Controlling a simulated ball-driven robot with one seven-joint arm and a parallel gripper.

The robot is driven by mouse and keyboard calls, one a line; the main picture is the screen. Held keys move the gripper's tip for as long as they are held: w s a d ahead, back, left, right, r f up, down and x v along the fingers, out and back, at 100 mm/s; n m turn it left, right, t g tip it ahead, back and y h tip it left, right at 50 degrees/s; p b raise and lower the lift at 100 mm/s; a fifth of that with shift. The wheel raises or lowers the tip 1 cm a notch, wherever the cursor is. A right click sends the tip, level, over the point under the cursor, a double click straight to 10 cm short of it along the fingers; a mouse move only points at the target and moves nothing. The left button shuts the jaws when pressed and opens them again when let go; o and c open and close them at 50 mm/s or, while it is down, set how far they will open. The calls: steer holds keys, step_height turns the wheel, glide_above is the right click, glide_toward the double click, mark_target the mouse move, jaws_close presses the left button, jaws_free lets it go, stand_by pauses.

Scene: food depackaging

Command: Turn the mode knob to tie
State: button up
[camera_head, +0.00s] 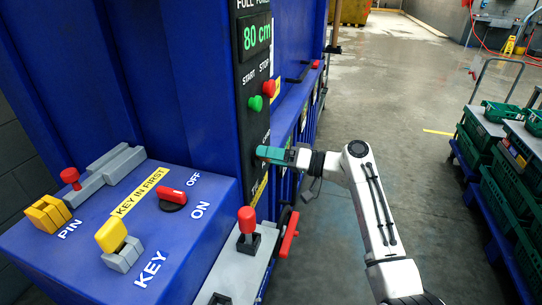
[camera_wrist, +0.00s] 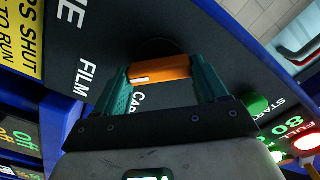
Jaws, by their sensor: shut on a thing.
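The mode knob (camera_wrist: 160,69) is an orange bar with a white mark, on a dark round base in a dark panel (camera_wrist: 215,50). My gripper (camera_wrist: 163,76) has its two teal fingers closed on either side of the bar. A "FILM" label (camera_wrist: 86,76) and a partly covered label starting "CA" (camera_wrist: 138,99) show by the knob. Another label (camera_wrist: 71,14) is cut off at the picture edge. In the head view my gripper (camera_head: 271,153) is at the panel and hides the knob.
A red-knobbed lever (camera_head: 247,222) and a blue key box (camera_head: 110,240) stand nearer. Crates (camera_head: 505,185) stand right; open floor lies between.

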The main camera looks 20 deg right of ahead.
steer(key=shift+d+f+m+p, duration=0.1)
steer(key=shift+m+p, duration=0.7)
steer(key=shift+m, duration=1.3)
steer(key=shift+f+m+p, duration=0.1)
steer(key=shift+m+p, duration=0.7)
steer(key=shift+m, duration=1.3)
steer(key=o, duration=1.1)
steer(key=shift+c, duration=0.2)
steer(key=b+v, duration=0.1)
steer(key=v, duration=0.9)
steer(key=shift+s+d+b, duration=0.15)
steer(key=shift+d+b, duration=0.15)
